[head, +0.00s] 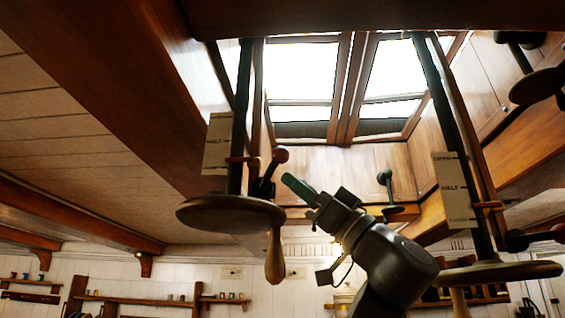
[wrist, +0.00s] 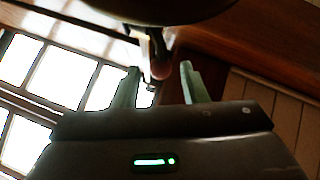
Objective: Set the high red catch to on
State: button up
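A catch with a red ball knob (head: 281,155) on a short dark lever stands just above the left round wooden wheel (head: 230,213), beside the dark upright rod. My gripper (head: 296,186) is below and right of the knob in the head view, with its green fingers pointing up and left. In the wrist view my gripper (wrist: 160,78) is open, its two green fingers apart. A dull red knob (wrist: 161,69) on a dark stem shows in the gap between the fingertips. I cannot tell whether they touch it. No on or off marking is readable.
A second wheel (head: 485,273) with a rod, a label plate and a dark red knob (head: 558,232) is at the right. A wooden handle (head: 275,257) hangs under the left wheel. A small dark crank (head: 385,180) sits behind my gripper. Skylight windows (head: 302,70) are above.

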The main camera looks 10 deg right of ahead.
aim_at(271, 172)
jog(key=p+x, duration=0.1)
jog(key=x, duration=0.4)
jog(key=shift+a+r, duration=0.1)
jog(key=shift+w, duration=0.1)
grip_shut()
